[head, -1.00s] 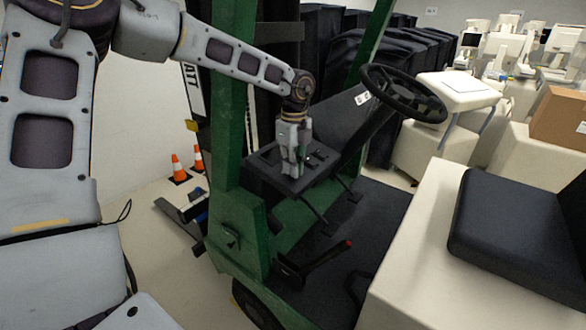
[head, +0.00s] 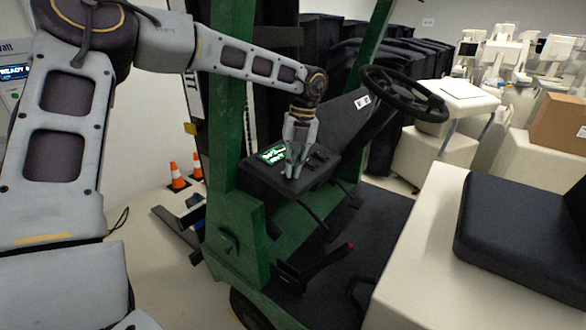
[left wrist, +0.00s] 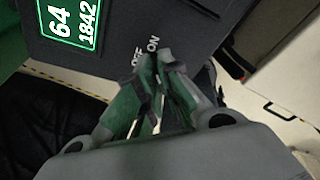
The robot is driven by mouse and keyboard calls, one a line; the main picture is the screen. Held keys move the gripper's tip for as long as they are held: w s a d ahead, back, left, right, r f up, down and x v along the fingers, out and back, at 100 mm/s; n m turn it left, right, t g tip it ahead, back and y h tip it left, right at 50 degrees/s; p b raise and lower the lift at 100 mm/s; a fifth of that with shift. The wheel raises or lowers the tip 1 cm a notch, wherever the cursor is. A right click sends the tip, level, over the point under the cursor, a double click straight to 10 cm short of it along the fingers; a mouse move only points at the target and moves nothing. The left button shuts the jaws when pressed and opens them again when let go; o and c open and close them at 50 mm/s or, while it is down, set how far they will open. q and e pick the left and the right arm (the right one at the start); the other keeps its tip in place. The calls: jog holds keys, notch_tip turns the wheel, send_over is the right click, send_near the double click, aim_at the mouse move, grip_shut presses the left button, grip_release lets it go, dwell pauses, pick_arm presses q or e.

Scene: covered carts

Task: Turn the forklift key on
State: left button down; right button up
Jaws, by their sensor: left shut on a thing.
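The forklift's dark dashboard panel (head: 262,182) sits left of the steering wheel (head: 403,93). A lit green display (head: 271,154) is on it; in the left wrist view the display (left wrist: 72,22) reads 64 and 1842. "OFF" and "ON" labels (left wrist: 153,46) are printed on the panel just beyond my fingertips. My left gripper (head: 291,172) points down onto the panel beside the display, and in the left wrist view its fingers (left wrist: 163,70) are closed together at the key switch. The key itself is hidden by the fingers. My right gripper is not in view.
The green mast post (head: 232,130) stands left of the dashboard. A black seat (head: 515,235) on a cream body is at right, and a red-tipped lever (head: 350,246) rises from the floor. Orange cones (head: 177,176), dark covered carts (head: 400,50) and a cardboard box (head: 560,121) stand behind.

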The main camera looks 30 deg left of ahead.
pick_arm(q)
jog(key=shift+w+m, duration=0.1)
jog(key=shift+m, duration=0.9)
jog(key=shift+r, duration=0.1)
jog(key=c, duration=1.6)
grip_release()
jog(key=shift+r, duration=0.1)
notch_tip(320, 180, up, 11)
jog(key=w+d, duration=0.1)
jog(key=w, duration=0.1)
jog(key=shift+d+r, duration=0.2)
